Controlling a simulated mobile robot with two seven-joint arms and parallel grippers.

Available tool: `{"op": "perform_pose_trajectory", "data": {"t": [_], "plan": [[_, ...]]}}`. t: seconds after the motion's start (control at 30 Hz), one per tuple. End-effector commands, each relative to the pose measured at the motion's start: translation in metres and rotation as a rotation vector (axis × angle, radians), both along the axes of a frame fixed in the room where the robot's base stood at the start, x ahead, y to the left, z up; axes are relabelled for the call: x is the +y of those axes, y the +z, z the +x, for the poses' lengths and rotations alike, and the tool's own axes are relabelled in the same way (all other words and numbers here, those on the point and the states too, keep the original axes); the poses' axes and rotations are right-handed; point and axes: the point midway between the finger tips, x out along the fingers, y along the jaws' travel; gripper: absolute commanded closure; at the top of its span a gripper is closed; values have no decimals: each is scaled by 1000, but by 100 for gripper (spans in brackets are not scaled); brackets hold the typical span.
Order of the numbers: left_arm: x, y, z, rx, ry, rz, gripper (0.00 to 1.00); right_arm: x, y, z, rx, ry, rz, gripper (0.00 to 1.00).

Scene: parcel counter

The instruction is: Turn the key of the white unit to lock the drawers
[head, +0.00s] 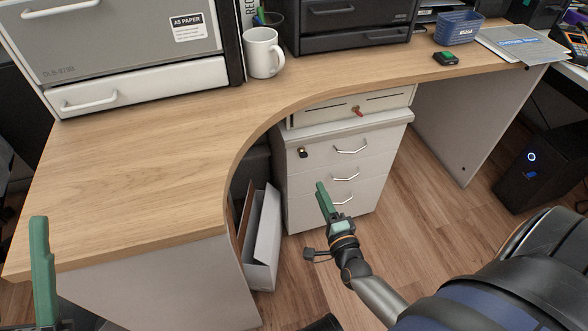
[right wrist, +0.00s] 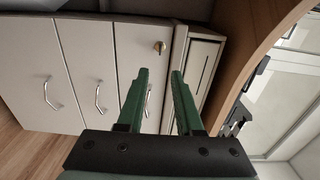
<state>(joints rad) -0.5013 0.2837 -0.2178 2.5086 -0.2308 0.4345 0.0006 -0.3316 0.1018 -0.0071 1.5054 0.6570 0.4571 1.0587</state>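The white drawer unit (head: 335,170) stands under the desk, its several drawers closed, with bow handles. Its small key and lock (head: 303,152) sit at the top left of the top drawer; the key also shows in the right wrist view (right wrist: 159,47), brass-coloured. I cannot tell its turn angle. My right gripper (head: 320,186) is in front of the unit, below the key in the picture. In the right wrist view its green fingers (right wrist: 160,73) are apart and empty, with the key beyond the gap. My left gripper (head: 40,222) is at the far left; only one finger shows clearly.
A cream box (head: 390,101) with a red key (head: 357,111) sits on top of the unit, under the desk (head: 150,160). A white open carton (head: 263,240) stands left of the unit. A mug (head: 262,52) is on the desk.

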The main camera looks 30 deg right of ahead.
Motion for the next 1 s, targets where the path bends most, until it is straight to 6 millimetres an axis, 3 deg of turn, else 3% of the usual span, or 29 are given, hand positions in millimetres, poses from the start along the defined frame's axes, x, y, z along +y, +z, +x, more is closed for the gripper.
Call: {"op": "perform_pose_trajectory", "data": {"t": [0.17,0.6,0.8,1.0], "plan": [[-1,-5,-1,-3,-7,-3,60,-5,0,20,-8,-4,7,65],[-2,-30,0,19,-32,-23,60,-25,-1,102,-5,-3,5,65],[-3,-34,0,26,-38,-29,60,-29,0,118,-3,-2,3,65],[-3,-34,1,27,-39,-30,60,-29,0,120,-2,-2,4,65]]}}
